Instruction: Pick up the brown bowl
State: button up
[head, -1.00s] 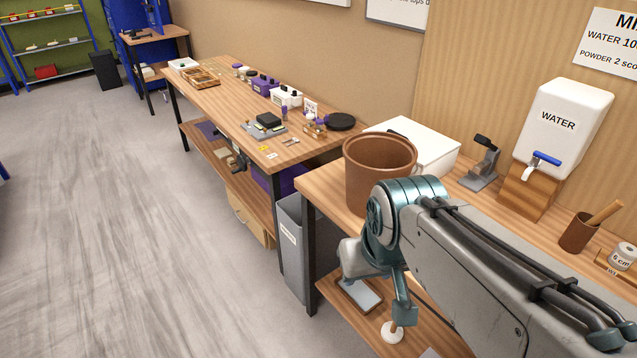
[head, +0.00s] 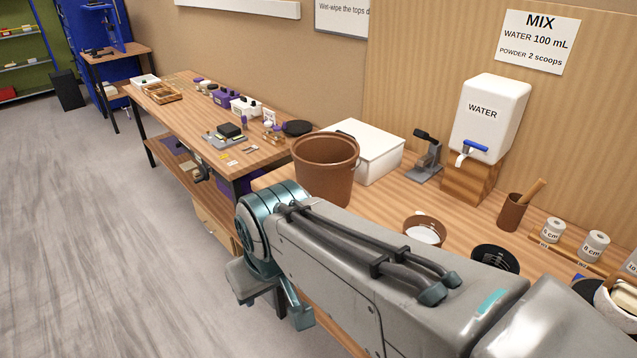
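A small brown bowl (head: 409,228) with a white inside sits upright on the near wooden bench, right of the large brown bucket (head: 325,172). My arm crosses the front of the picture, and the bowl stands just beyond it. My gripper (head: 299,316) hangs low at the arm's far end, left of and below the bowl, over the bench's front edge. It is well apart from the bowl. Its fingers are not clear, so I cannot tell whether it is open.
A white box (head: 372,148), grey stand (head: 425,158) and water tank (head: 487,118) stand behind. A brown cup (head: 512,213), black round item (head: 494,257) and labelled cylinders (head: 592,246) lie right. The long bench (head: 190,118) at left holds many small items. Floor at left is clear.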

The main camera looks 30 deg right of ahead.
aim_at(426, 229)
jog(key=u, duration=0.05)
jog(key=k, duration=0.55)
jog(key=z, duration=0.85)
jog(key=i, duration=1)
jog(key=u, duration=0.1)
jog(key=k, duration=0.35)
jog(key=z, duration=1.1)
jog(key=k, duration=0.45)
jog(key=z, duration=0.15)
